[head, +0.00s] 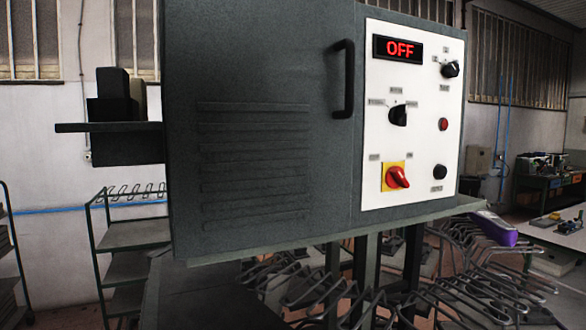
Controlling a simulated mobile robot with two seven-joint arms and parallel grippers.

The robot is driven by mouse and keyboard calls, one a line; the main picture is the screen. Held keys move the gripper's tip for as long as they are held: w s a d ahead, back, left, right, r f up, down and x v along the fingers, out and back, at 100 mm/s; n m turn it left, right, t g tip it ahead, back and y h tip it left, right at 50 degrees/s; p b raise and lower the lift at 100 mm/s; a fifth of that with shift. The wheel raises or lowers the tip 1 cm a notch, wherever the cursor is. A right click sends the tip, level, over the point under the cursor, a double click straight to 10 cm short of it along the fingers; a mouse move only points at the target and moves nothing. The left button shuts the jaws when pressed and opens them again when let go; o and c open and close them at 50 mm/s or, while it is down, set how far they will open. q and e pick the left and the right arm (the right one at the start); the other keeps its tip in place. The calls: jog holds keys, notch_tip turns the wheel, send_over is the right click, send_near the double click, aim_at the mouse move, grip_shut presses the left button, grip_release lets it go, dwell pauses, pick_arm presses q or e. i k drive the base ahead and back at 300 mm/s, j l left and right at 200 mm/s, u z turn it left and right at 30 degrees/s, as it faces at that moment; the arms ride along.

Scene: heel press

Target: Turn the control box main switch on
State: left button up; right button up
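The control box (262,130) is a large dark grey cabinet that fills the middle of the head view. Its white control panel (425,160) is on the right part of the front. The main switch (397,177) is a red rotary knob on a yellow plate at the panel's lower left. Its handle looks tilted, running from upper left to lower right. A display (398,49) at the top of the panel reads OFF in red. Neither of my grippers is in view.
The panel also has black knobs (398,115), a red round light or button (443,124) and a black button (439,171). A black door handle (345,80) stands out left of the panel. Wire racks (330,295) stand below. A purple-ended object (495,228) is at lower right.

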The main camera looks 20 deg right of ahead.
aim_at(394, 178)
jog(key=l+u, duration=0.25)
jog(key=l, duration=0.2)
jog(key=l+u, duration=0.25)
jog(key=l, duration=0.15)
jog(key=k+l+u, duration=0.25)
jog(key=l, duration=0.15)
jog(key=l+u, duration=0.25)
jog(key=l, duration=0.2)
jog(key=k+l+u, duration=0.35)
jog(key=l+u, duration=0.15)
jog(key=l, duration=0.2)
jog(key=k+l+u, duration=0.2)
jog(key=l, duration=0.15)
